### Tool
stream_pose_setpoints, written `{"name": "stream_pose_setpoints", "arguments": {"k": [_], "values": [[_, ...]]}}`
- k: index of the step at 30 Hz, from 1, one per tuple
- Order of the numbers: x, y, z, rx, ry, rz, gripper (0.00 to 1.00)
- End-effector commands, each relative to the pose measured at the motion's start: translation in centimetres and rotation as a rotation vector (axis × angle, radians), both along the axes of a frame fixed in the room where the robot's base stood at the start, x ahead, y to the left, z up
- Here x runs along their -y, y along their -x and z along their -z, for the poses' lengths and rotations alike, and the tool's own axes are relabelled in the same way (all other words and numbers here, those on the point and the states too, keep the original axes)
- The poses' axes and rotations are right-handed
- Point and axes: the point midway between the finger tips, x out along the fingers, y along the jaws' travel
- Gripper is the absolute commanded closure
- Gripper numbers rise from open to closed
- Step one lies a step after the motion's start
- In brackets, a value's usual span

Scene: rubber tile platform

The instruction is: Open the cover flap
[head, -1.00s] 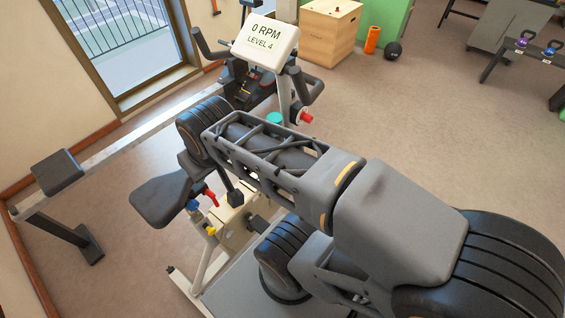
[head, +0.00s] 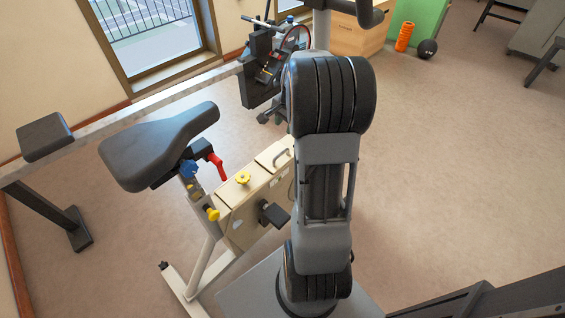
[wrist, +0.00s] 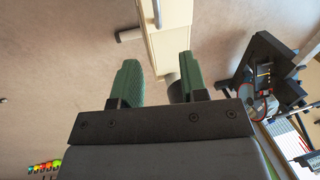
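The exercise bike's cream housing (head: 250,205) stands left of my arm in the head view. On its top is a panel with a grey bar handle (head: 282,157), which looks like the cover flap (head: 272,152) and appears closed. A yellow knob (head: 243,178) sits beside it. In the wrist view my gripper (wrist: 159,62) is open, with two green fingers apart and nothing held between them. Part of the cream housing (wrist: 172,45) shows beyond the fingertips, apart from them. The gripper is not visible in the head view.
The black saddle (head: 160,145) and a red lever (head: 217,165) are left of the housing. A pedal (head: 273,214) sticks out of its side. A grey rail (head: 130,115) runs behind.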

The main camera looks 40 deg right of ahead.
Motion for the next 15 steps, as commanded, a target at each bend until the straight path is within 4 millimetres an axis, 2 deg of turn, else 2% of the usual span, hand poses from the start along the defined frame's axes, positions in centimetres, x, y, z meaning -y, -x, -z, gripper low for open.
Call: {"name": "stream_pose_setpoints", "arguments": {"k": [1, 5, 15], "values": [[0.6, -0.1, 1.6, -0.004, -0.007, 0.024, 0.60], [1.4, -0.3, 3.2, -0.010, -0.020, 0.061, 0.60], [1.2, -1.4, 9.1, -0.012, -0.023, 0.066, 0.60]]}}
